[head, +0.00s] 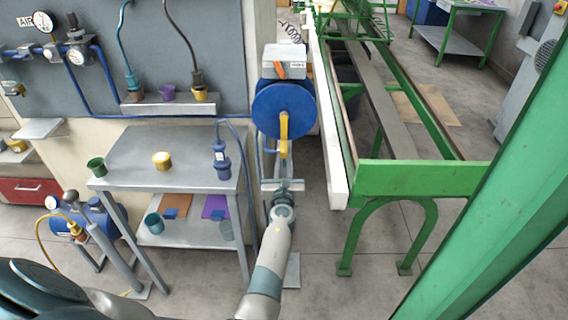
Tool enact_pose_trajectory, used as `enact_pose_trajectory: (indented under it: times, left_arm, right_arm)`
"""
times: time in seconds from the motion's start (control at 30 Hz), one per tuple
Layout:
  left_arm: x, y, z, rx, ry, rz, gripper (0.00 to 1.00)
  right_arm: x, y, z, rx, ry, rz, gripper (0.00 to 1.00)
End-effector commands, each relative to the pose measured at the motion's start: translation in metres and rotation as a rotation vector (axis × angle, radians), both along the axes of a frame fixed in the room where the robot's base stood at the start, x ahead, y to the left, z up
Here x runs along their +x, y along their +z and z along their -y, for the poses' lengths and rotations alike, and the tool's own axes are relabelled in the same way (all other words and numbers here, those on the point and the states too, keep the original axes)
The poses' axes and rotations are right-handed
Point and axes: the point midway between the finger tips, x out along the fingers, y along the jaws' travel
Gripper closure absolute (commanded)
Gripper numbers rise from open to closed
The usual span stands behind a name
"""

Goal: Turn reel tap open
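A blue round reel (283,108) faces me at the end of the panel. A yellow lever-like part (284,128) hangs down over its front and may be the tap handle; I cannot tell its exact setting.
A grey box (284,61) sits above the reel. A steel table (190,167) with small cups and a blue fitting (221,158) stands to the left. A green machine frame (415,178) stands right of the reel. A large green post (500,170) crosses the right foreground.

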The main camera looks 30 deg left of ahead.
Motion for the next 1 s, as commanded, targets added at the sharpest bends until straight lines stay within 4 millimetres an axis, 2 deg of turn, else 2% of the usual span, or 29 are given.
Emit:
enact_pose_trajectory:
  times: [0.37,1.0]
  left_arm:
    - [-0.001,-0.002,-0.002,-0.186,0.000,0.090,1.00]
    - [-0.002,-0.005,-0.004,-0.726,-0.001,0.351,1.00]
  right_arm:
    - [0.002,-0.007,-0.008,0.008,-0.002,0.002,0.69]
    - [0.003,-0.036,0.000,0.001,0.000,0.003,0.69]
